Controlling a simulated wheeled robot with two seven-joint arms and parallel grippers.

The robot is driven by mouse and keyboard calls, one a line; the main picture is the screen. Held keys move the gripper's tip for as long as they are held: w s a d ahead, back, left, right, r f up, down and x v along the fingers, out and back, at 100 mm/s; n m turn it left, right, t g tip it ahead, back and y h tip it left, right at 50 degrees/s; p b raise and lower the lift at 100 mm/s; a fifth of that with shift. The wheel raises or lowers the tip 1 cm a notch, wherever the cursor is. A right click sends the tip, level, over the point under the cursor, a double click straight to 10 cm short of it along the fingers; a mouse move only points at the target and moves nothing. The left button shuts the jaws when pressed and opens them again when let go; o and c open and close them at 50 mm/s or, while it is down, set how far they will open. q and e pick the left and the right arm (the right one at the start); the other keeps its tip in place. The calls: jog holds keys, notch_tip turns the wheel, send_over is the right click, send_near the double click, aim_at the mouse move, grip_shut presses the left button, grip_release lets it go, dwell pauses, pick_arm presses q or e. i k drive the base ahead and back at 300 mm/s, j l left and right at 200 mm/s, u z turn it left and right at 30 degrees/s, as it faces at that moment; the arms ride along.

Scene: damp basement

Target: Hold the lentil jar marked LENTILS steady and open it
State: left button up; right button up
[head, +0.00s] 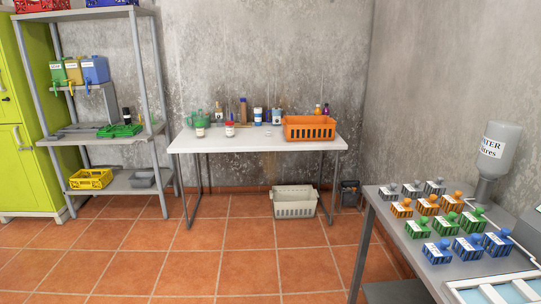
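A white table (185,143) stands against the back wall with several small containers on it. A small jar with a red top and a pale label (230,129) stands near its front edge, left of centre. Another small labelled container (200,131) stands to its left, in front of a green watering can or jug (189,120). The labels are too small to read, so I cannot tell which one is marked LENTILS. Neither of my grippers is in view.
An orange basket (309,128) fills the table's right end, with bottles behind it. A white crate (295,207) sits under the table. A grey shelf (150,85) stands left. A grey table (390,232) with several coloured blocks stands right. The tiled floor between is clear.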

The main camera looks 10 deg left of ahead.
aim_at(201, 134)
jog(key=i+j+u, duration=0.65)
jog(key=i+u, duration=0.6)
jog(key=i, duration=0.25)
